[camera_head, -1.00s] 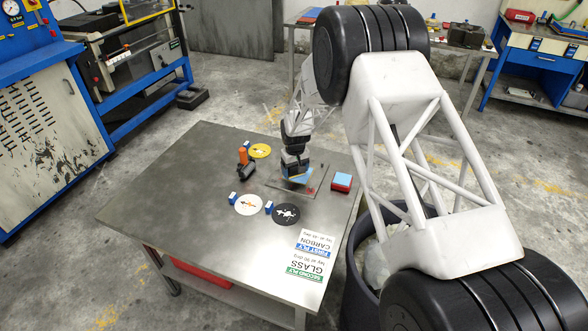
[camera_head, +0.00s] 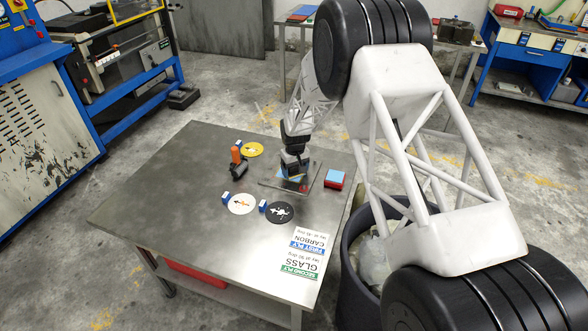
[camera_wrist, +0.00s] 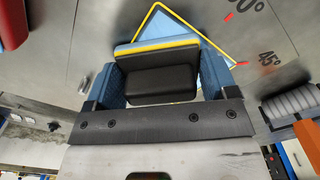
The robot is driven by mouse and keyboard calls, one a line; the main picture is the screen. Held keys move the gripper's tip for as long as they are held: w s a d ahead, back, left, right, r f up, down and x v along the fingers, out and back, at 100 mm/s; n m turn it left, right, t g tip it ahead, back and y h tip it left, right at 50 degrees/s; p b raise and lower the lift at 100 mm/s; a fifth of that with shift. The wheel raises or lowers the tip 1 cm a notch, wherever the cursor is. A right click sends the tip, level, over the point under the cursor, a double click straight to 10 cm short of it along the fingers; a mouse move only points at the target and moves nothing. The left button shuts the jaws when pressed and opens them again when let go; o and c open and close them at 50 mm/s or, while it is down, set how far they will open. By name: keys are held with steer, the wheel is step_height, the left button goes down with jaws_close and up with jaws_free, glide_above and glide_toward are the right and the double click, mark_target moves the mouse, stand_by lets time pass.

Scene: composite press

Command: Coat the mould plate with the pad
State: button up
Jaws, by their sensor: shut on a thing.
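The mould plate (camera_head: 310,178) is a thin square metal sheet lying on the steel table, with red angle marks that also show in the wrist view (camera_wrist: 250,45). A light blue patch (camera_wrist: 212,70) with a yellow outline lies on it, partly hidden by the pad. My gripper (camera_head: 291,171) is over the plate. In the wrist view its blue fingers (camera_wrist: 155,88) are shut on the pad (camera_wrist: 160,75), a black block with a yellow band and a bluish-grey layer. The pad is low over the patch; I cannot tell whether it touches.
A red box with a light blue top (camera_head: 335,179) stands right of the plate. An orange-handled roller (camera_head: 237,162) lies left. White (camera_head: 240,203), black (camera_head: 280,212) and yellow (camera_head: 252,149) discs lie around. A dark bin (camera_head: 350,245) stands beside the table. The table's left side is clear.

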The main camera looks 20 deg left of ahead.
steer(key=shift+d+r, duration=0.1)
steer(key=shift+d, duration=1.15)
steer(key=shift+r, duration=0.1)
steer(key=shift+r, duration=3.45)
